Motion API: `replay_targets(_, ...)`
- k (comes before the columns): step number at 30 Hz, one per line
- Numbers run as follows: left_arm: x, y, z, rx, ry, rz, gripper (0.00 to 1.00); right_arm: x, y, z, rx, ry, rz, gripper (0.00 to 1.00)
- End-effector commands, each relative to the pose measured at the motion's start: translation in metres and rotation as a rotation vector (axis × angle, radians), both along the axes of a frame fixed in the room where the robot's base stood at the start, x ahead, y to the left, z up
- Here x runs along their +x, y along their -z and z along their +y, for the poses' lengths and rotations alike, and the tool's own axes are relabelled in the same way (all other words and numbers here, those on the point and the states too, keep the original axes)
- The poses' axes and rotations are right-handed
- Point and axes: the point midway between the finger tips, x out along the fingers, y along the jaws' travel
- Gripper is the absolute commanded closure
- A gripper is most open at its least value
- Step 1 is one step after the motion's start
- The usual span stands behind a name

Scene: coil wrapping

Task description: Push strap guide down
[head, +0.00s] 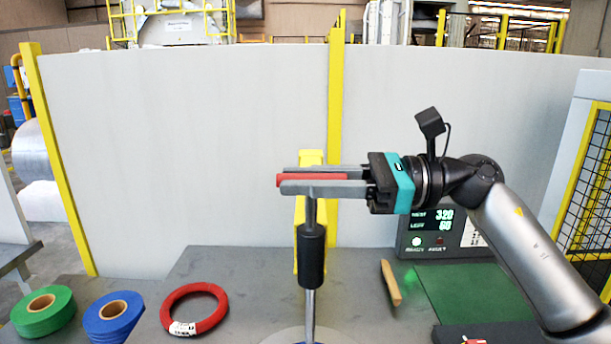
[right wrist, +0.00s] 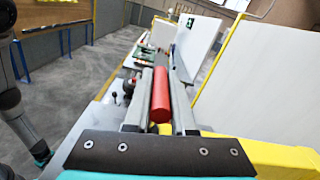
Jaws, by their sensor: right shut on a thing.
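My right gripper (head: 280,183) reaches in from the right in the head view, its two grey fingers level and shut on a red handle (head: 312,180). The handle also shows as a red cylinder between the fingers in the right wrist view (right wrist: 161,95). It sits on top of an upright grey rod with a black sleeve (head: 312,257), which stands over the table. I take this handled post to be the strap guide, though nothing labels it. A yellow post (head: 312,158) stands behind it, partly hidden. My left gripper does not show in the head view.
On the grey table (head: 250,262) lie a red ring coil (head: 195,289), a blue strap roll (head: 113,312) and a green strap roll (head: 43,305) at left. A wooden-handled tool (head: 390,283), a lit display box (head: 436,227) and a green mat (head: 478,292) are at right. A panel wall (head: 180,130) stands behind.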

Motion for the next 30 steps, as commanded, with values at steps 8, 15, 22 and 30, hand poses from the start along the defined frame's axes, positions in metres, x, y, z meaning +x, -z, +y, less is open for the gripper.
replay_targets(8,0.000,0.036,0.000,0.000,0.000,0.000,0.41,0.001,0.040,-0.001,-0.003,0.003,-0.003,1.00)
replay_targets(15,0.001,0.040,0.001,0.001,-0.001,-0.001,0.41,0.001,0.046,0.000,-0.004,0.003,-0.002,1.00)
replay_targets(22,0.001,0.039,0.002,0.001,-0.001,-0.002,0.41,0.001,0.048,0.000,-0.008,0.002,0.002,1.00)
replay_targets(30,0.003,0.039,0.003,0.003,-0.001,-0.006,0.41,0.000,0.046,0.000,-0.004,0.001,0.001,0.50)
